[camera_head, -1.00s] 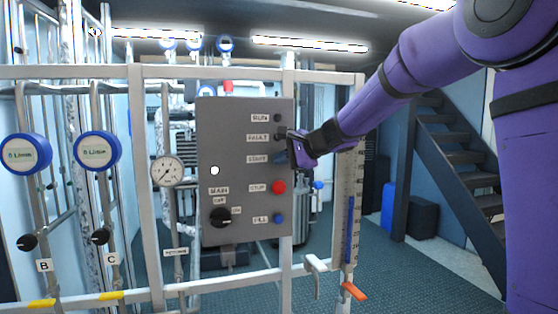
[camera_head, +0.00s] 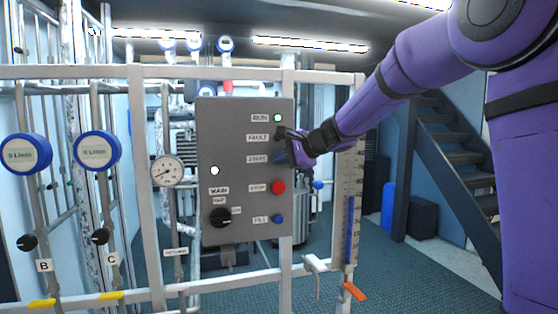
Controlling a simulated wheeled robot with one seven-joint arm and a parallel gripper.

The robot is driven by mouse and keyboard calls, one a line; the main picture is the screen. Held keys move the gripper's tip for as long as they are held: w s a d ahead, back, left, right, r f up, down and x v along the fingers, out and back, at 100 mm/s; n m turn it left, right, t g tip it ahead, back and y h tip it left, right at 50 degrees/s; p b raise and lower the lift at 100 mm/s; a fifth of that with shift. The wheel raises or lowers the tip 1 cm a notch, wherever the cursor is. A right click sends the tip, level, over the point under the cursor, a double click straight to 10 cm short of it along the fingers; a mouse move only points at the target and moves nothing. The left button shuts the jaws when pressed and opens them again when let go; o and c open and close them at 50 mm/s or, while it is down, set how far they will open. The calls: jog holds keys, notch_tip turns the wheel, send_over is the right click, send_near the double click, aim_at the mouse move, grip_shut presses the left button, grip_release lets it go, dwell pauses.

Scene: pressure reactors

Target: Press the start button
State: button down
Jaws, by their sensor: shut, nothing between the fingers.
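The grey control panel (camera_head: 222,135) is mounted on the metal frame in the middle of the view. The green light beside the RUN label (camera_head: 278,118) is lit.
Below the start button are the red stop button (camera_head: 278,187) and a blue fill button (camera_head: 278,219). A black main switch (camera_head: 220,217) is at lower left on the panel. A pressure gauge (camera_head: 167,171) is left of it. An orange-handled valve (camera_head: 353,291) is at lower right.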

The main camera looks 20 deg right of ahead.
dwell(0.5)
jog(key=shift+s, duration=0.8)
jog(key=shift+s, duration=2.5)
jog(key=s+f+n+g+h, duration=0.3)
jog(key=s+n, duration=0.5)
jog(key=s, duration=1.2)
jog(key=s+d+f+n+g+h, duration=0.1)
jog(key=s+d+f+n+h, duration=0.1)
jog(key=s, duration=0.5)
jog(key=s+d+f+n+h, duration=0.2)
jog(key=s+d, duration=0.3)
jog(key=s, duration=0.3)
jog(key=shift+s+f+n+g+h, duration=0.15)
jog(key=shift+f+n+g+h, duration=0.2)
jog(key=shift+n+h, duration=0.45)
